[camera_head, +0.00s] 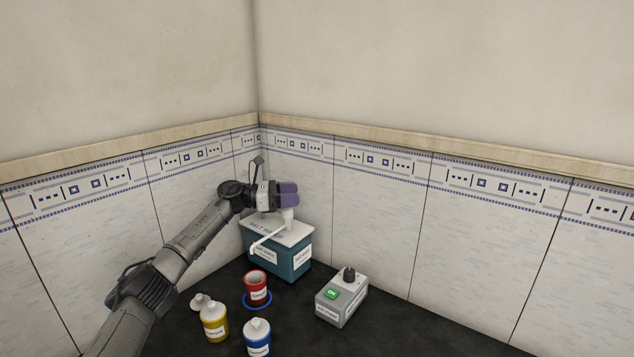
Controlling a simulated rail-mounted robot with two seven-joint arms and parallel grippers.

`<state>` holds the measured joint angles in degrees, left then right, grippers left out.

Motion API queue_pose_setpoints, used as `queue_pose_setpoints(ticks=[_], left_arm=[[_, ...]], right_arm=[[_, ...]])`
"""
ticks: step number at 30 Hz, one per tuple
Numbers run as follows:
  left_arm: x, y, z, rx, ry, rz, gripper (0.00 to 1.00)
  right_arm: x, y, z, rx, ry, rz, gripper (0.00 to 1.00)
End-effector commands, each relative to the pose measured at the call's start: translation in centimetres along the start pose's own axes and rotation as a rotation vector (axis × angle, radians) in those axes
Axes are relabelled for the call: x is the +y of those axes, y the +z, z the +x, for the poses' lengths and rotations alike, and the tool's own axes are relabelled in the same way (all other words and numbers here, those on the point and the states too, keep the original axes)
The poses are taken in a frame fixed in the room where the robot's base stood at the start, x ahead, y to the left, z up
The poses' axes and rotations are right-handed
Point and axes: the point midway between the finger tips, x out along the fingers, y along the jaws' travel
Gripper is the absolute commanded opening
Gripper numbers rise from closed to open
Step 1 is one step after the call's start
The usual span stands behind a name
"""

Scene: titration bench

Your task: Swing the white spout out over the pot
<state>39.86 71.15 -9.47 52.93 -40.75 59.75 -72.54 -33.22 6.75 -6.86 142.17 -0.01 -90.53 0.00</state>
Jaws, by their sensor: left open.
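The white spout (268,238) is a thin bent arm with a short down-turned tip. It reaches from a white upright on the teal box (281,262) toward the lower left, and its tip appears past the box's front edge, above and behind the red pot (256,290). My left gripper (288,195), with purple fingers, is open at the top of the white upright. The fingers hide the upright's top, and I cannot tell whether they touch it. My right gripper is out of view.
A yellow jar (214,322) and a blue jar (257,340) stand in front, with a small white piece (200,301) beside the yellow one. Tiled walls close the corner behind.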

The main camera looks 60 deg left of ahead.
Motion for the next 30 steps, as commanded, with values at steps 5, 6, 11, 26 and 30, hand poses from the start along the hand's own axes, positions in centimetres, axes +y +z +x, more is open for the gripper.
queue_pose_setpoints(ticks=[5, 6, 11, 26, 30], left_arm=[[-2.5, 2.1, 2.6, 0.002, -0.003, 0.002, 0.63], [-3.0, 2.6, 3.2, 0.002, -0.004, 0.001, 0.63], [-4.6, 4.2, 5.1, 0.001, -0.002, 0.001, 0.63], [-6.8, 5.8, 7.5, 0.001, 0.000, -0.001, 0.63], [-6.8, 5.8, 7.5, 0.001, 0.000, -0.001, 0.63]], right_arm=[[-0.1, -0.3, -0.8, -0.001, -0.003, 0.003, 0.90], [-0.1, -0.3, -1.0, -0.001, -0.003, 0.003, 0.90], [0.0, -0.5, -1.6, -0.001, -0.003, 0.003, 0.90], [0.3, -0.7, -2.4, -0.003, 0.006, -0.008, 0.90], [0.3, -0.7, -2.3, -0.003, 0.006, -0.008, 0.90]])
